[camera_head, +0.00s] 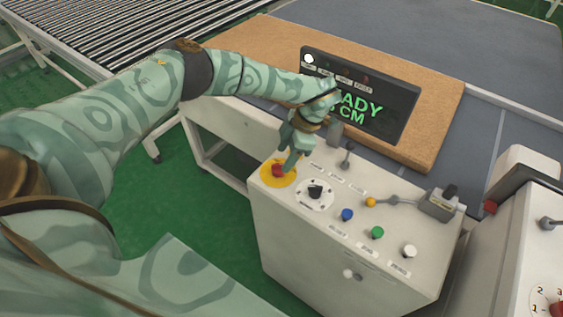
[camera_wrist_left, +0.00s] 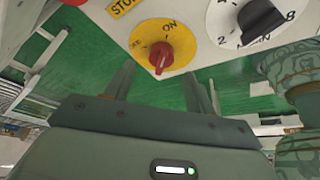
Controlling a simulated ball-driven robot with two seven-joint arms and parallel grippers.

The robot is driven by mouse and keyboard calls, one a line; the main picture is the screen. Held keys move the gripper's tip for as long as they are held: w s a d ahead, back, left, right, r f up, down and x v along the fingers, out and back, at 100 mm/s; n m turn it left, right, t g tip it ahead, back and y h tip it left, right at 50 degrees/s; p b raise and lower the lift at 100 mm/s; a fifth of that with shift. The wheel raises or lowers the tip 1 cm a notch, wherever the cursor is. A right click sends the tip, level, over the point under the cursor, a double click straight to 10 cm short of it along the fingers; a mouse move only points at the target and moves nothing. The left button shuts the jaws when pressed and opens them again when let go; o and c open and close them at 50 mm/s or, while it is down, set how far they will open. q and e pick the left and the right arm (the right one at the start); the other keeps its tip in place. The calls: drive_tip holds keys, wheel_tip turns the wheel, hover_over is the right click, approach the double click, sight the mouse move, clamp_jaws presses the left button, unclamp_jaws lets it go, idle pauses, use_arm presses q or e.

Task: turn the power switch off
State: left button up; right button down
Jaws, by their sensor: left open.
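The power switch (camera_head: 278,172) is a red knob on a round yellow plate, at the far left corner of the white control box's top. In the left wrist view the red knob (camera_wrist_left: 161,56) sits upper middle, its narrow grip toward the bottom of the picture; "ON" is printed at upper right and a partly readable word at left. My left gripper (camera_head: 287,160) reaches down over the switch and partly covers it. In the left wrist view its open fingers (camera_wrist_left: 158,84) stand either side of the knob's line, apparently short of it. My right gripper is not in view.
The control box (camera_head: 300,235) also carries a black selector knob (camera_head: 315,191) on a white dial, right beside the switch, and several coloured buttons. Another control unit (camera_head: 515,230) stands at right.

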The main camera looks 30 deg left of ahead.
sight(280, 164)
use_arm(q)
drive_tip(key=x, duration=0.3)
drive_tip(key=shift+s+a+f, duration=0.15)
drive_tip(key=shift+f, duration=0.45)
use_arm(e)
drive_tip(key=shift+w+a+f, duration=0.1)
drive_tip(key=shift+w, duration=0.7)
use_arm(q)
drive_tip(key=c, duration=1)
drive_tip(key=shift+o, duration=0.2)
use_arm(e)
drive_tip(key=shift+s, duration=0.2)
